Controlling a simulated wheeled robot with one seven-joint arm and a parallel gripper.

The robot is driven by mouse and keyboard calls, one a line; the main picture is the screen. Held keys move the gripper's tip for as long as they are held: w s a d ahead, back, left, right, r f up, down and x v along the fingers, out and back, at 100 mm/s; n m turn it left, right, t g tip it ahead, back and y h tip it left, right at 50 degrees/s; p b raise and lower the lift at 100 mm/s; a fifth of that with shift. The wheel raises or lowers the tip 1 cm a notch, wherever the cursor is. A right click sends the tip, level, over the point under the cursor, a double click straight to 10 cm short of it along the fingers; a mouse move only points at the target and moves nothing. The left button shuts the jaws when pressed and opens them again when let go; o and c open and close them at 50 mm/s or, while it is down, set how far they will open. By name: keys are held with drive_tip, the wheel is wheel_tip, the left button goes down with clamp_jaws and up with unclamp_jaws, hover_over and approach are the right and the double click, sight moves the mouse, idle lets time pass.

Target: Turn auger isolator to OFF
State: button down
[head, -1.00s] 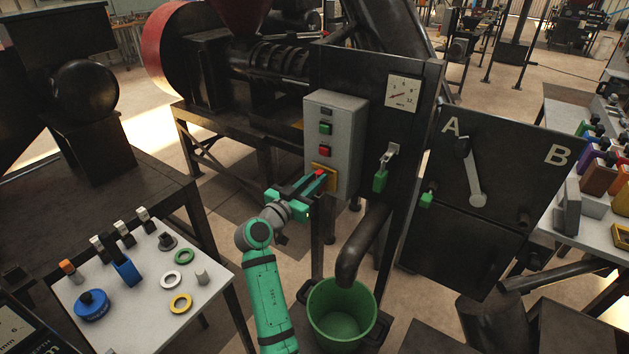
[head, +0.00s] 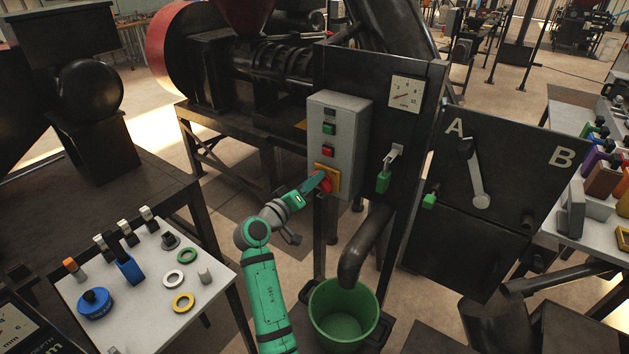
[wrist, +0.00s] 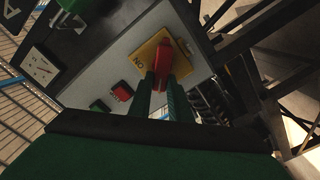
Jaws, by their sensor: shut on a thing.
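The auger isolator is a red handle (wrist: 165,58) on a yellow plate (wrist: 145,51), low on the front of the grey control box (head: 350,126). In the head view the red handle (head: 326,186) shows beside my fingers, on its yellow plate (head: 335,172). My gripper (head: 318,182) is shut on the handle. In the wrist view my two green fingers (wrist: 162,92) lie on either side of its near end. The word ON is readable on the plate, left of the handle. An OFF mark is not visible.
Red (head: 327,152) and green (head: 329,129) buttons sit above the isolator. A green-handled lever (head: 384,180) is on the dark panel to the right. A green bucket (head: 313,310) stands below the spout (head: 362,250). Free space lies left of the box.

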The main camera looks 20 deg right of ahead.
drive_tip(key=shift+w+a+f+n, duration=0.1)
drive_tip(key=shift+f+n, duration=0.15)
drive_tip(key=shift+n, duration=1.2)
drive_tip(key=shift+w+f+n, duration=0.1)
drive_tip(key=shift+f+n, duration=0.2)
drive_tip(key=shift+n, duration=1.2)
drive_tip(key=shift+a+f+n, duration=0.1)
drive_tip(key=shift+f+n, duration=0.15)
drive_tip(key=shift+n, duration=1.2)
drive_tip(key=c, duration=1.6)
unclamp_jaws()
drive_tip(key=shift+d, duration=0.1)
drive_tip(key=shift+c, duration=0.2)
drive_tip(key=v, duration=1.1)
